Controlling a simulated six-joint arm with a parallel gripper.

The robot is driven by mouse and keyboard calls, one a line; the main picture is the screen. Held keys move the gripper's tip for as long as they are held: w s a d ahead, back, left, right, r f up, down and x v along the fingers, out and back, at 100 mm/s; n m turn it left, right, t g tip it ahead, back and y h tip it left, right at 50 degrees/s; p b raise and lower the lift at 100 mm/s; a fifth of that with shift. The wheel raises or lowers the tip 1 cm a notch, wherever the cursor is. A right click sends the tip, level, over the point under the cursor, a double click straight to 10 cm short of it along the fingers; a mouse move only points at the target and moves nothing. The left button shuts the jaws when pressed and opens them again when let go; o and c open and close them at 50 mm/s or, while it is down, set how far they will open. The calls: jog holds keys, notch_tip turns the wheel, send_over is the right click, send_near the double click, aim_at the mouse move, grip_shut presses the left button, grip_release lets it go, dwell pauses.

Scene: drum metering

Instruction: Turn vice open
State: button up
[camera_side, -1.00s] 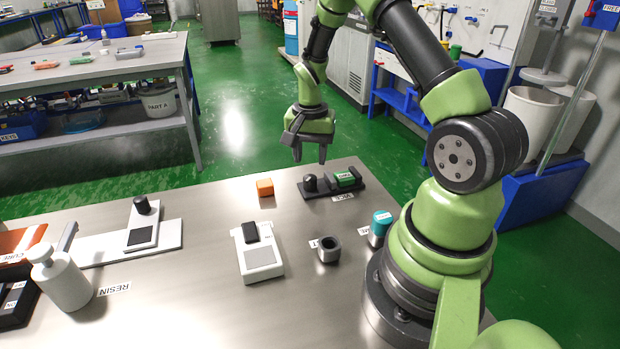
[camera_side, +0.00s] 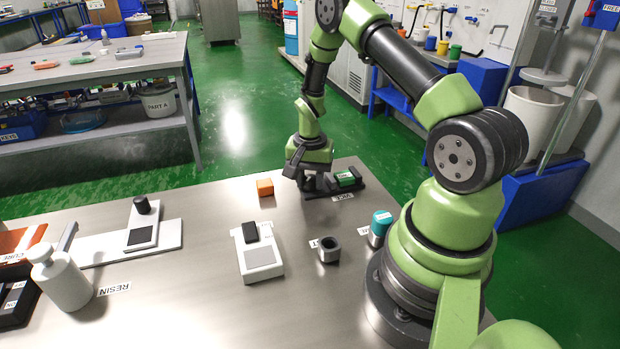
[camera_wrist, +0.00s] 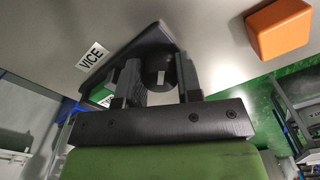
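The vice (camera_side: 351,192) is a black base at the back right of the table, with a green block (camera_side: 345,178) between its jaws and a round black knob at its left end. Its base also shows in the wrist view (camera_wrist: 150,40). The knob (camera_wrist: 158,68) has a white mark on its top. My gripper (camera_side: 309,187) is down at the knob. In the wrist view its two fingers (camera_wrist: 160,80) stand on either side of the knob, spread apart. The right finger looks very close to the knob; contact cannot be told.
An orange block (camera_side: 265,187) lies left of the vice. A white scale-like device (camera_side: 260,262), a dark ring-shaped cup (camera_side: 329,249) and a teal-capped jar (camera_side: 380,225) stand nearer. A white bottle (camera_side: 62,280) is at left.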

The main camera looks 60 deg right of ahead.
jog(key=n, duration=0.4)
jog(key=shift+n, duration=2.2)
jog(key=o, duration=0.7)
jog(key=shift+c, duration=0.2)
